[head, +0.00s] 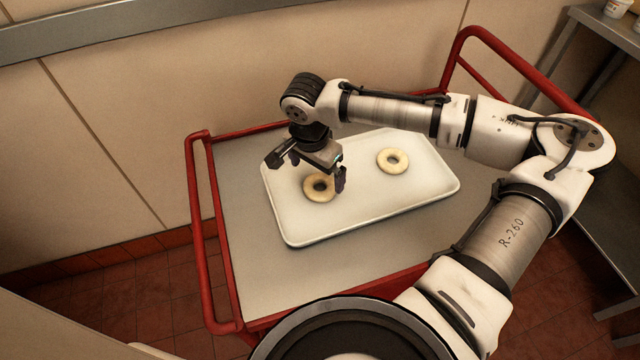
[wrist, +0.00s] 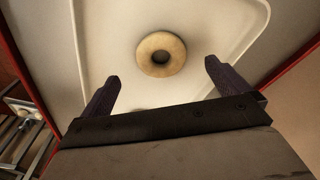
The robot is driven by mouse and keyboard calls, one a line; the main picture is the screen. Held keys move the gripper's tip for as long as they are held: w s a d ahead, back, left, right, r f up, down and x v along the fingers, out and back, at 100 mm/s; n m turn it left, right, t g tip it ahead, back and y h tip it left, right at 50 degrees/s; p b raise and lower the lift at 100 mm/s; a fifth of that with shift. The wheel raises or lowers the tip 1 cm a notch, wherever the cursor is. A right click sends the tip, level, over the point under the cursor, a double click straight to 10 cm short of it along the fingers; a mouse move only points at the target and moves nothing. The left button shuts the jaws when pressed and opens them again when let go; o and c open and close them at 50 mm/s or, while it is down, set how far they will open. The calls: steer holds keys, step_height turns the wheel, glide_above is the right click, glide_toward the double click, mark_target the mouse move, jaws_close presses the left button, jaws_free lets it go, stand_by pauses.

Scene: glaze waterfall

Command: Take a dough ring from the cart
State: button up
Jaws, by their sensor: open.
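Two pale dough rings lie flat on a white tray (head: 290,225) on the cart. The left ring (head: 317,197) is just below my gripper (head: 317,174), and one finger hides part of its right side. The right ring (head: 392,161) lies apart, farther back on the tray. In the wrist view, my gripper (wrist: 162,72) is open and empty. The left ring (wrist: 174,47) shows whole, just beyond the gap between the fingertips and fairly centred. A sliver of the other ring (wrist: 138,109) shows at the gripper body, which hides the rest.
The cart top (head: 262,283) is grey and bare around the tray. A red rail (head: 197,230) frames the cart's left end, and another rail (head: 530,72) stands at the right. A beige wall (head: 120,110) is behind the cart. A metal table (head: 605,25) stands at the right.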

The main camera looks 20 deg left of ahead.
mark_target(320, 182)
steer(key=shift+w+d+f+p, duration=0.1)
steer(key=shift+w+f+p, duration=0.1)
steer(key=shift+f, duration=0.75)
steer(key=shift+w+d+f+p, duration=0.1)
steer(key=shift+w+f, duration=0.1)
steer(key=shift+f, duration=0.7)
steer(key=shift+w+f+p, duration=0.15)
steer(key=shift+w+f, duration=0.05)
steer(key=shift+f, duration=0.75)
steer(key=c, duration=0.9)
